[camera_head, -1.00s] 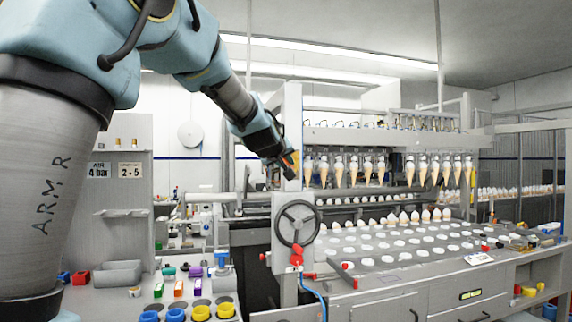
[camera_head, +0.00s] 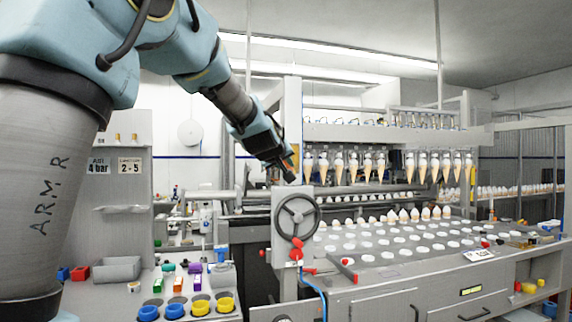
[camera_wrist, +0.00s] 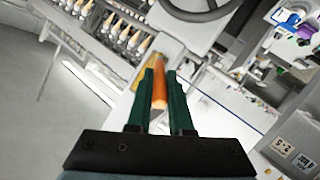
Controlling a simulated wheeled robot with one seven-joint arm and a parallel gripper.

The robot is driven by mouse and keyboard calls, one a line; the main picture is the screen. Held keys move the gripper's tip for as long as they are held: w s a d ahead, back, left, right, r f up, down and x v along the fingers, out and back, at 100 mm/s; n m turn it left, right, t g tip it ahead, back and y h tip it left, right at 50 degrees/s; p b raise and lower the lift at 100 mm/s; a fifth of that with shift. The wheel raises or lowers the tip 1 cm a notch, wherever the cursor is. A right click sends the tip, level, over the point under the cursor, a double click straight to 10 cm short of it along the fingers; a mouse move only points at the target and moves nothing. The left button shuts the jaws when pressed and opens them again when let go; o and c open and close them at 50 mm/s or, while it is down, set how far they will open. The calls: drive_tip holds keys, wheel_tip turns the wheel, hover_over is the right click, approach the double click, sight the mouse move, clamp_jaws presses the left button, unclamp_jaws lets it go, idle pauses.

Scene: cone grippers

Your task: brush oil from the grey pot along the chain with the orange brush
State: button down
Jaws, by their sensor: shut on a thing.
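My gripper (camera_head: 287,172) is beside the machine's left upright post, above the handwheel. In the wrist view its green fingers (camera_wrist: 160,80) are shut on the orange brush (camera_wrist: 159,86), which points away from me. The brush's bristle end is hard to make out. A yellow part (camera_wrist: 141,75) of the machine shows just past the fingers. I cannot make out the chain clearly in either view. A small grey container (camera_head: 222,277) stands on the bench behind the coloured cups; I cannot tell whether it is the grey pot.
Hanging cones (camera_head: 338,167) line the machine to the right. The left bench holds a grey bin (camera_head: 116,270), blue cups (camera_head: 174,311) and yellow cups (camera_head: 200,308). Open floor shows in the wrist view's lower left.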

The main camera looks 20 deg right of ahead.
drive_tip(key=s+p, duration=0.1)
drive_tip(key=s, duration=0.1)
drive_tip(key=s+p, duration=0.3)
drive_tip(key=shift+s+a, duration=0.3)
drive_tip(key=shift+s, duration=0.05)
drive_tip(key=shift+s+a+r+p, duration=0.1)
drive_tip(key=shift+s+a+p, duration=0.05)
drive_tip(key=shift+s+p, duration=1.2)
drive_tip(key=shift+s+b, duration=0.1)
drive_tip(key=shift+b, duration=0.2)
